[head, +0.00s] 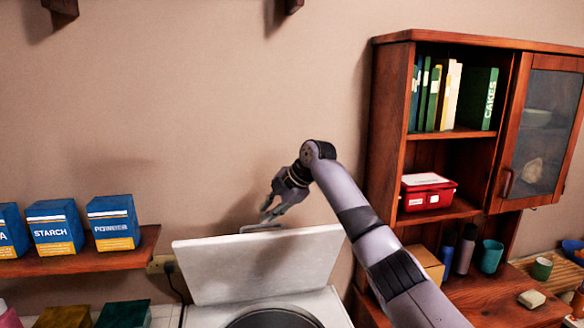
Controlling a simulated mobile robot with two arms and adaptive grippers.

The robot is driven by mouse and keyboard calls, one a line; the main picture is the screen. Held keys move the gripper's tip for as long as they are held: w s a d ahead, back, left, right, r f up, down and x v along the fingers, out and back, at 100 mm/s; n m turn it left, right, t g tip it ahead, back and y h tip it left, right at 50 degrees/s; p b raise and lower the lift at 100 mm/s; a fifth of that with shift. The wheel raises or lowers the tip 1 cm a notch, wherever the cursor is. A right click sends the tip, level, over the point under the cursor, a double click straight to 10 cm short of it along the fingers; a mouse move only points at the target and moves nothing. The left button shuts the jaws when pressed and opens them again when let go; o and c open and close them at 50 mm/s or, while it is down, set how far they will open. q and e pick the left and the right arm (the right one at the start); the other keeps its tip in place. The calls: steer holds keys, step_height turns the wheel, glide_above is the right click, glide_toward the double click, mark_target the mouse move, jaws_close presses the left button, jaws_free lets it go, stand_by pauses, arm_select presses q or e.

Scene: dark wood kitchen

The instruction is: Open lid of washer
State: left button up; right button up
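The washer (325,305) is a white top-loader at the bottom centre, with a dark round opening (275,318) partly cut off by the picture's lower edge. Its white lid (225,268) stands raised and leans back towards the wall. My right gripper (267,212) is just above the lid's top edge, pointing down and left. Its fingers are small and overlap, so I cannot tell how far apart they are, or whether they touch the lid. A thin grey bar (262,228) shows at the lid's top edge. My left gripper is out of view.
A wooden shelf (80,262) with blue boxes (112,222) is left of the lid. A wooden cabinet (385,130) with books and a red box (428,192) stands at the right, behind my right arm. The wall above the lid is clear.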

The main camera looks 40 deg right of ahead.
steer(key=shift+s+r, duration=0.3)
steer(key=shift+r, duration=0.15)
steer(key=shift+s+d+r, duration=0.1)
steer(key=shift+s+r, duration=0.05)
steer(key=shift+r, duration=0.15)
steer(key=shift+d+r, duration=0.25)
steer(key=shift+r, duration=0.1)
steer(key=shift+s+d+r, duration=0.15)
steer(key=shift+d+r, duration=0.05)
steer(key=shift+r, duration=0.3)
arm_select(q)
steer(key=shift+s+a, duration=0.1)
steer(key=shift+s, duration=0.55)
arm_select(e)
steer(key=w+r+v, duration=0.1)
steer(key=w+v, duration=0.1)
steer(key=v, duration=0.8)
steer(key=shift+s+r, duration=0.2)
steer(key=shift+r, duration=0.35)
steer(key=shift+d+f, duration=0.1)
